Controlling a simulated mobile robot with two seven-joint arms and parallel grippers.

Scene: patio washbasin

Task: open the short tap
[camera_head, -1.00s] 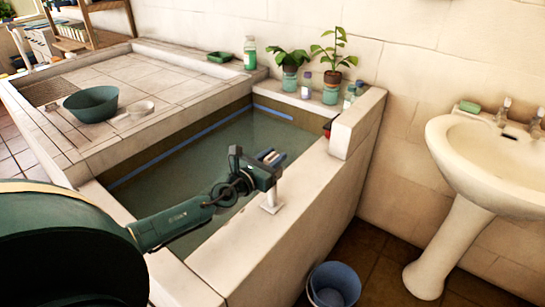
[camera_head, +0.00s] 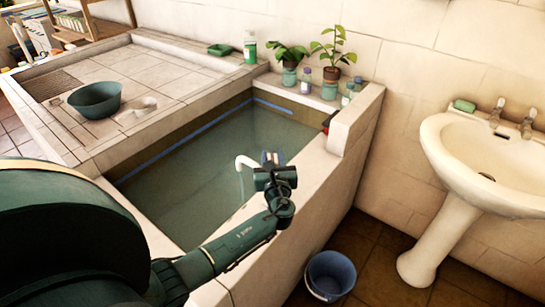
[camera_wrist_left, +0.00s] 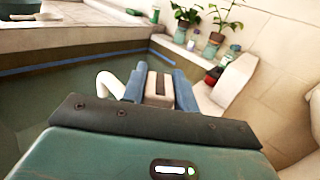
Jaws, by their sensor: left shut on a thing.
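The short tap stands on the near wall of the water basin; its white curved spout (camera_head: 246,162) shows just left of my left gripper (camera_head: 270,160). A faint pale line hangs below the spout, perhaps water. The left gripper is shut on the tap's upper part, and the gripper hides most of the tap body. In the left wrist view the white spout (camera_wrist_left: 108,84) curves out left of the blue fingers, and a beige piece shows between the fingertips (camera_wrist_left: 159,82). My right gripper is not in view.
The water basin (camera_head: 325,165) has a raised stone rim. Plants, bottles and jars line its far ledge. A green bowl (camera_head: 95,100) rests on the tiled slab. A blue bucket (camera_head: 330,275) stands on the floor, and a white washbasin (camera_head: 470,150) with two taps is at right.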

